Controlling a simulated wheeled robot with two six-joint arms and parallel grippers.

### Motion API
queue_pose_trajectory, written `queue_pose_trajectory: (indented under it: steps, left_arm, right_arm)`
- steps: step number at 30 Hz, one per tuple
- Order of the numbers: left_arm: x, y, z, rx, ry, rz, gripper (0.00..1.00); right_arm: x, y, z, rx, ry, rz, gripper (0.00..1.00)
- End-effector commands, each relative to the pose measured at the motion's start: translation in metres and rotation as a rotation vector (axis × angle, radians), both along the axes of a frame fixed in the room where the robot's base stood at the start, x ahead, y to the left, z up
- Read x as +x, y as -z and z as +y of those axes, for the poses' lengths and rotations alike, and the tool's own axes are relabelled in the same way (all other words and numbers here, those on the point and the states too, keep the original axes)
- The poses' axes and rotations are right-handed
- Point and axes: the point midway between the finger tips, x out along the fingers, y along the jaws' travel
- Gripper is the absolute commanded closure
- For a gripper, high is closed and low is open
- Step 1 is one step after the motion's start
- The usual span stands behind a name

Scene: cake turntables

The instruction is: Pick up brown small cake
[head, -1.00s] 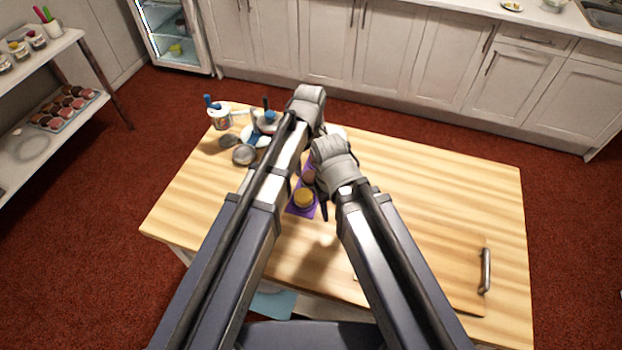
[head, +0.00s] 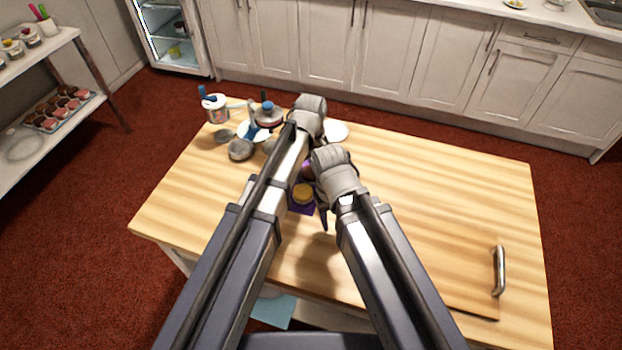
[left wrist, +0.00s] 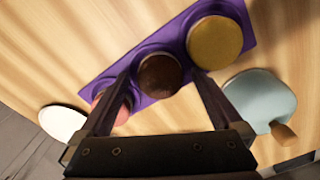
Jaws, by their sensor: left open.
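A small brown cake (left wrist: 160,75) sits on a purple tray (left wrist: 252,22) in the left wrist view, between a yellow cake (left wrist: 215,42) and a pink cake (left wrist: 108,108). My left gripper (left wrist: 163,82) is open and empty, with its two fingers around the brown cake's near side. I cannot tell whether they touch it. In the head view the yellow cake (head: 303,193) shows between my arms, while the brown cake is mostly hidden. My right wrist (head: 335,172) is right of the tray; its jaws are mostly hidden.
The wooden table (head: 430,200) is clear on its right, where a board with a metal handle (head: 499,270) lies. A tub (head: 216,107) and several bowls stand at the far left. In the left wrist view, a pale blue paddle-shaped thing (left wrist: 260,97) lies near the right finger.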

Motion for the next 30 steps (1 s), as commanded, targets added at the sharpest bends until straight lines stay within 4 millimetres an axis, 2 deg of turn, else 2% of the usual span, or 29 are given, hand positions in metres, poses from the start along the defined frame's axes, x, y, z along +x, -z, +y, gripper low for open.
queue_pose_trajectory:
  steps: [5, 27, 30]
  left_arm:
    - [-0.0001, -0.0014, 0.0001, 0.000, 0.000, 0.000, 0.01]
    - [0.0000, -0.0013, 0.0000, 0.000, 0.000, 0.000, 0.84]
    - [0.0000, -0.0013, 0.0000, 0.000, 0.000, 0.000, 0.84]
  right_arm:
    - [0.0000, -0.0014, 0.0000, 0.000, 0.000, 0.000, 0.50]
    - [0.0000, -0.0013, 0.0000, 0.000, 0.000, 0.000, 0.50]
    - [0.0000, -0.0013, 0.0000, 0.000, 0.000, 0.000, 0.50]
